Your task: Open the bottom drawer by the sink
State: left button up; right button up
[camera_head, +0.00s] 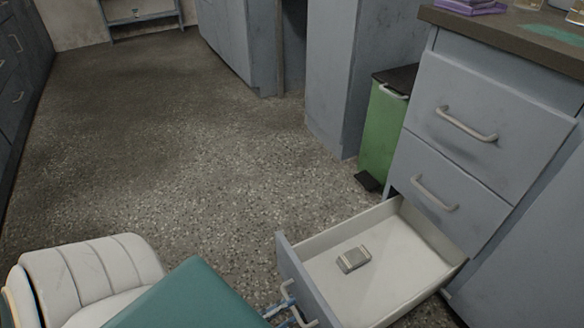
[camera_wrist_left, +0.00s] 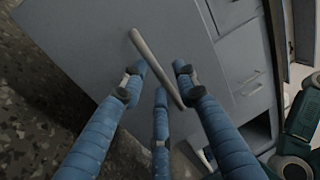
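The bottom drawer (camera_head: 282,262) in the grey cabinet is pulled well out, and its pale inside shows. A small grey and beige box (camera_head: 353,259) lies on its floor. The drawer's bar handle (camera_head: 308,323) is on its front, at the bottom of the head view. My left gripper (camera_head: 282,307) is at this handle, with only bits of its blue fingers showing past my teal arm. In the left wrist view the fingers (camera_wrist_left: 159,80) are spread around the handle (camera_wrist_left: 147,50), with gaps between fingertips and bar. My right gripper is not in view.
Two closed drawers (camera_head: 487,105) are above the open one, under a dark countertop (camera_head: 500,27). A green pedal bin (camera_head: 382,130) stands just behind the open drawer. The speckled floor (camera_head: 190,150) to the left is clear.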

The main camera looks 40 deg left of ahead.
pick_arm(q)
jog(key=v, duration=0.6)
jog(key=shift+s, duration=0.1)
dwell(0.4)
